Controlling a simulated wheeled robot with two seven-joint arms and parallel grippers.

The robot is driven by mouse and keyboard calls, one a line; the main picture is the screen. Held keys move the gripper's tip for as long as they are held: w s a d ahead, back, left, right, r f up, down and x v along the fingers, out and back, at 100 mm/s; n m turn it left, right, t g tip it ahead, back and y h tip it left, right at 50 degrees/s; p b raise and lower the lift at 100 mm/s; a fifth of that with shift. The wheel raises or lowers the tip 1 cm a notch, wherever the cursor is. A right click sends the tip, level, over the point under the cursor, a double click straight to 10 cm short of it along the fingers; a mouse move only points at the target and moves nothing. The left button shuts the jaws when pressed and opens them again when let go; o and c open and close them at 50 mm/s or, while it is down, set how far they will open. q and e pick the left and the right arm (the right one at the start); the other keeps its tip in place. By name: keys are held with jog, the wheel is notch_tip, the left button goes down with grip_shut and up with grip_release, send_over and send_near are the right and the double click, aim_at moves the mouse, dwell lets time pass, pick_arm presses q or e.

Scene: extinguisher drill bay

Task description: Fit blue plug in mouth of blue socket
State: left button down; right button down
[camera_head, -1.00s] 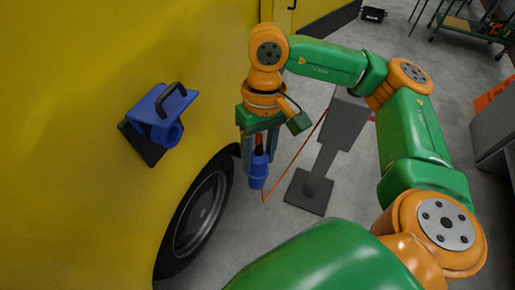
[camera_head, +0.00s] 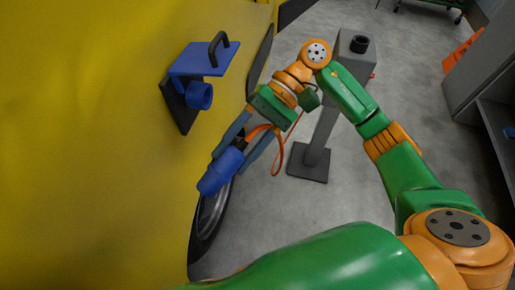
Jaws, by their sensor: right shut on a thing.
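The blue socket (camera_head: 200,95) sits on a dark plate on the yellow vehicle side, at the upper left. Its lid (camera_head: 200,60) with a black handle is raised, and the round mouth faces right and down. My right gripper (camera_head: 236,160) is shut on the blue plug (camera_head: 218,173) below and right of the socket. The plug is tilted, its free end pointing down and left, apart from the socket. An orange cable runs from the plug's back. My left gripper is not in view.
The yellow vehicle side (camera_head: 90,180) fills the left, with a black wheel (camera_head: 208,222) low beside the plug. A grey post (camera_head: 325,120) on a square foot stands behind my right arm. A grey cabinet (camera_head: 480,75) is at the right. Grey floor is open between.

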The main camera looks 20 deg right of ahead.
jog(key=shift+w+a+m+t+y, duration=0.3)
jog(key=shift+m+y, duration=0.2)
jog(key=shift+y, duration=0.2)
jog(key=w+d+f+m+t+y+b, duration=0.25)
jog(key=w+d+m+t+b, duration=0.35)
jog(key=d+m+t, duration=0.65)
jog(key=w+a+n+t+p, duration=0.1)
jog(key=w+a+t+p, duration=0.1)
jog(key=w+a+p, duration=0.2)
jog(key=shift+w+a+n, duration=0.25)
jog(key=shift+w+n, duration=0.05)
jog(key=shift+n, duration=0.05)
jog(key=shift+r, duration=0.1)
